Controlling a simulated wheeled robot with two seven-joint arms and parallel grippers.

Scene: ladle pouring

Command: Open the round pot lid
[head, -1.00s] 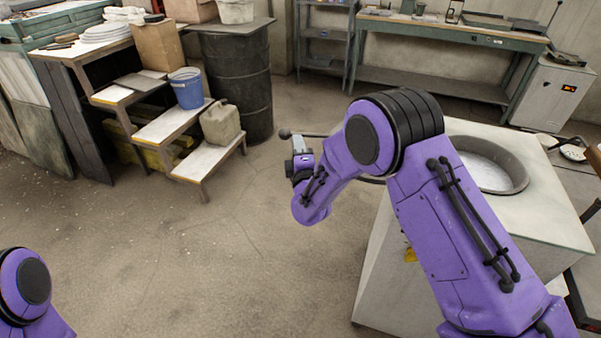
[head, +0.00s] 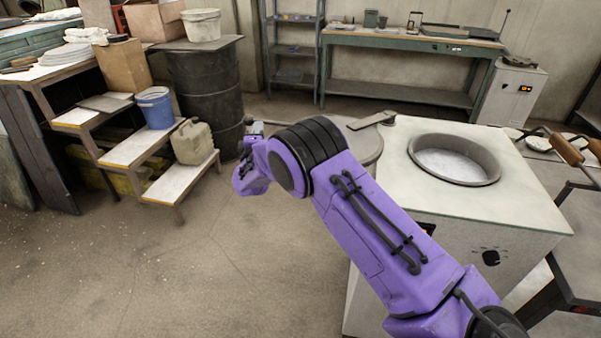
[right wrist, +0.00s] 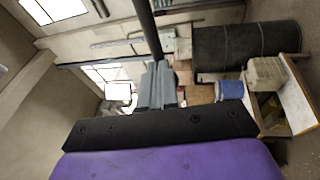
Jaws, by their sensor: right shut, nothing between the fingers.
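The pot is a round opening with a grey rim (head: 497,172) in the top of a white square block, in the head view. It is uncovered and pale material shows inside. The round grey lid (head: 368,144) is off to the left of the opening, partly hidden behind my right arm, with a flat bracket (head: 372,120) joining it to the block's top. My right gripper (head: 253,130) is shut and empty, left of the lid. Its fingers (right wrist: 160,85) show together in the right wrist view, near a dark bar (right wrist: 148,28); I cannot tell whether they touch it. My left gripper is out of view.
Wooden steps (head: 128,148) with a blue bucket (head: 156,107) and a canister (head: 192,142) stand at left, beside a black drum (head: 205,85). A workbench (head: 400,42) is at the back. Wooden-handled tools (head: 567,150) lie at right. The floor in front is clear.

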